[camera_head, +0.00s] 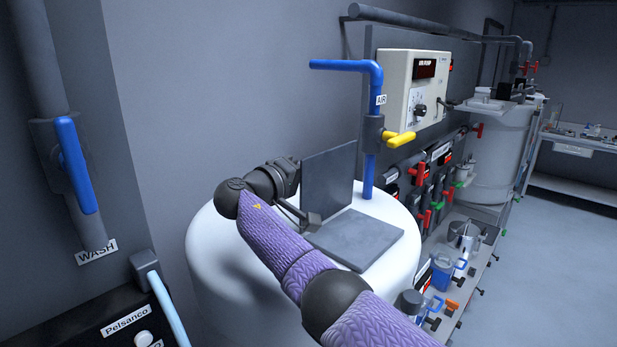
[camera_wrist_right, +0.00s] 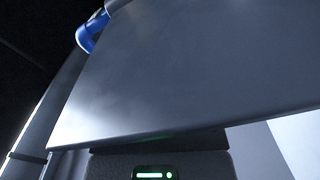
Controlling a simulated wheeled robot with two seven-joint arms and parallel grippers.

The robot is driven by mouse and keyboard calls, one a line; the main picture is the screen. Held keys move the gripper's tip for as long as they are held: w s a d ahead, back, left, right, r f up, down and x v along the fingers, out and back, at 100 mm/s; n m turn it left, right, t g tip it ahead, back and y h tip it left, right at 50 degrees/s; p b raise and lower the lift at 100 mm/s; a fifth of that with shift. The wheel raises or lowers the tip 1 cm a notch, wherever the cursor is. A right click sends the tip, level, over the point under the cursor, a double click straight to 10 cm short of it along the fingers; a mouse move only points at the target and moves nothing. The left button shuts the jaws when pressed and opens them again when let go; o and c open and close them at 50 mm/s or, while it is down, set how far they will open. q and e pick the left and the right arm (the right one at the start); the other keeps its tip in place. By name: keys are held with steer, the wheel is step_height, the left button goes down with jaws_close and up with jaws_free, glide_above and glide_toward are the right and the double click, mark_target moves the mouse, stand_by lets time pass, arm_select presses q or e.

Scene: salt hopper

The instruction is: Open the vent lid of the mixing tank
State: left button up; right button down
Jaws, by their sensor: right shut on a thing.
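The white mixing tank (camera_head: 215,240) stands in the middle of the head view. On its top lies a flat grey square plate (camera_head: 357,238). A grey vent lid (camera_head: 328,180) stands about upright at the plate's far left side. My right arm, in a purple sleeve, reaches over the tank. My right gripper (camera_head: 296,182) is shut at the left edge of the upright lid; its fingertips are mostly hidden. In the right wrist view the grey lid (camera_wrist_right: 190,75) fills most of the picture. My left gripper is not in view.
A blue AIR pipe (camera_head: 371,130) with a yellow handle (camera_head: 400,139) rises just behind the tank. A control box (camera_head: 413,90) hangs on the wall. A WASH valve with a blue handle (camera_head: 75,165) is at left. A bench with jugs (camera_head: 442,270) stands at right.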

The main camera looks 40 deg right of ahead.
steer(key=shift+w, duration=0.2)
steer(key=c, duration=0.6)
jaws_free()
steer(key=shift+s, duration=0.15)
steer(key=shift+c, duration=0.2)
arm_select(q)
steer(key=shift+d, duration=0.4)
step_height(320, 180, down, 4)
steer(key=b, duration=0.3)
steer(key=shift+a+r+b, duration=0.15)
steer(key=shift+b, duration=0.25)
arm_select(e)
steer(key=a, duration=0.9)
steer(key=shift+s+a, duration=0.4)
